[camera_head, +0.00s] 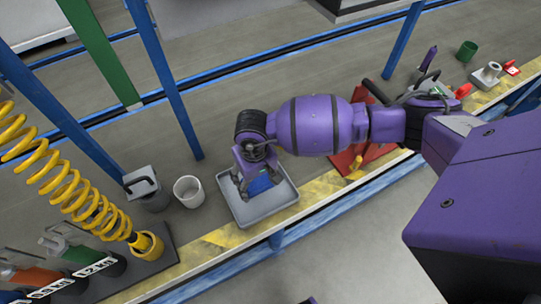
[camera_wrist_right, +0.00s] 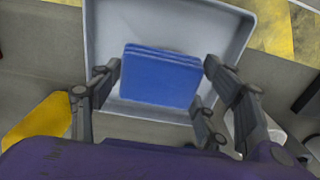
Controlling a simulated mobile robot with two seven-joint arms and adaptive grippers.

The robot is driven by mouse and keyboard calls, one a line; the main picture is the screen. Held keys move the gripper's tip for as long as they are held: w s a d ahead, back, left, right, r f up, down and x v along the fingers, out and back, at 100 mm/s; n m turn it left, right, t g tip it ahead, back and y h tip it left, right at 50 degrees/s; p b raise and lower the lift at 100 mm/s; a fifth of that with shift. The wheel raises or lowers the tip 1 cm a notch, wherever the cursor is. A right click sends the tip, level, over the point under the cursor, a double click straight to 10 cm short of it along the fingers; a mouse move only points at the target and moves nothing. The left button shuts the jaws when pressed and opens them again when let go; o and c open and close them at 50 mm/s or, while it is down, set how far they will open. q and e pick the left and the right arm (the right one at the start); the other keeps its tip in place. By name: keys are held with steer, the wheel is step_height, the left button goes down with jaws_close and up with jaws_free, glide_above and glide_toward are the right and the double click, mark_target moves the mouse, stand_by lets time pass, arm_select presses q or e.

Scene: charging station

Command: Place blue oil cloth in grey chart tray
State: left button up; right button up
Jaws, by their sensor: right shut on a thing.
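The grey chart tray (camera_head: 245,214) is a shallow rectangular tray on the bench, near its front edge. It also fills the upper part of the right wrist view (camera_wrist_right: 239,38). The blue oil cloth (camera_head: 262,184) is a folded blue rectangle, seen over the tray floor in the right wrist view (camera_wrist_right: 160,77). My right gripper (camera_head: 256,189) reaches down over the tray, with a finger on either side of the cloth, and is shut on it. I cannot tell whether the cloth touches the tray floor. My left gripper is out of view.
A white cup (camera_head: 188,192) and a grey canister (camera_head: 147,190) stand just left of the tray. A yellow coiled hose (camera_head: 75,190) hangs farther left. A red board (camera_head: 345,157) lies to the right, partly behind my right arm. Blue posts (camera_head: 165,80) rise from the bench.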

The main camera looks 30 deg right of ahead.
mark_target(256, 184)
steer(key=shift+w+a+f, duration=0.1)
steer(key=shift+w+f, duration=0.15)
steer(key=shift+w, duration=0.15)
steer(key=shift+s+f, duration=0.1)
steer(key=shift+f, duration=1.3)
steer(key=shift+f, duration=0.1)
steer(key=shift+f+b, duration=0.15)
steer(key=shift+b, duration=0.2)
steer(key=o, duration=1)
